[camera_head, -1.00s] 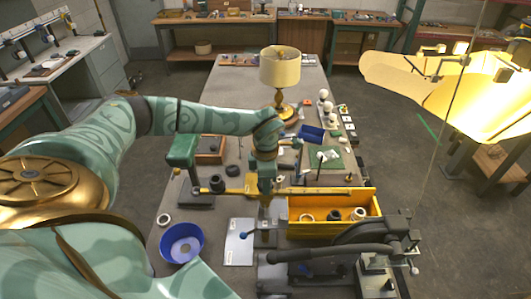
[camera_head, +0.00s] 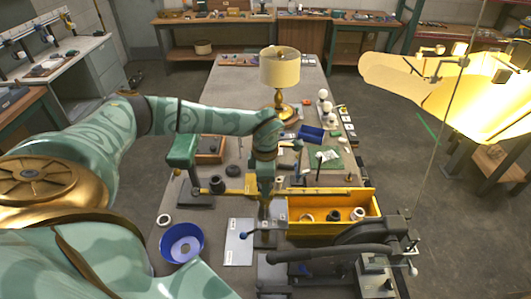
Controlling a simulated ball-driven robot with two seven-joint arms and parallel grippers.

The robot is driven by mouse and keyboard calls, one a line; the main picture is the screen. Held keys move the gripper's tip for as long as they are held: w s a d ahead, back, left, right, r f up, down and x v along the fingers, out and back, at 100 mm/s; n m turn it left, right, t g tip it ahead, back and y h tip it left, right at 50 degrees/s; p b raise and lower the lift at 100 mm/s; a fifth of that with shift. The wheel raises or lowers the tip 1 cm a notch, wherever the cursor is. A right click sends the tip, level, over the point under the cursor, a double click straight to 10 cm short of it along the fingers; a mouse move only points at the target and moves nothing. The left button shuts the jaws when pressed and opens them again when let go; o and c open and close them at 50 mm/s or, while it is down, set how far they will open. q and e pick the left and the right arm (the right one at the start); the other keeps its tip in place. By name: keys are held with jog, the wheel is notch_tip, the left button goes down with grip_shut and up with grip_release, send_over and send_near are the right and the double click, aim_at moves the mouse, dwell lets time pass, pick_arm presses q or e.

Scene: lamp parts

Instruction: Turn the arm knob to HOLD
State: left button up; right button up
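A small blue ball knob (camera_head: 243,236) sits on a short lever over a white labelled plate (camera_head: 237,252) at the front of the bench. A dark round knob (camera_head: 217,184) stands at the left end of a yellow bar (camera_head: 205,191). I cannot tell which one is the arm knob, and the labels are too small to read. My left gripper (camera_head: 268,222) points down beside the white plate, just right of the blue knob. Its fingers blur into the grey parts behind, so their opening is unclear. My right gripper is out of view.
A yellow bin (camera_head: 300,229) with ring parts is close on the right. A blue bowl (camera_head: 182,243) stands front left. A dark machine (camera_head: 340,255) fills the front right. A lamp (camera_head: 279,70) stands farther back.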

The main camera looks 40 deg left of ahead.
pick_arm(q)
notch_tip(320, 180, up, 16)
jog(key=b, duration=0.1)
jog(key=shift+r+b, duration=0.2)
jog(key=shift+b, duration=0.15)
jog(key=shift+f, duration=0.1)
dwell(0.4)
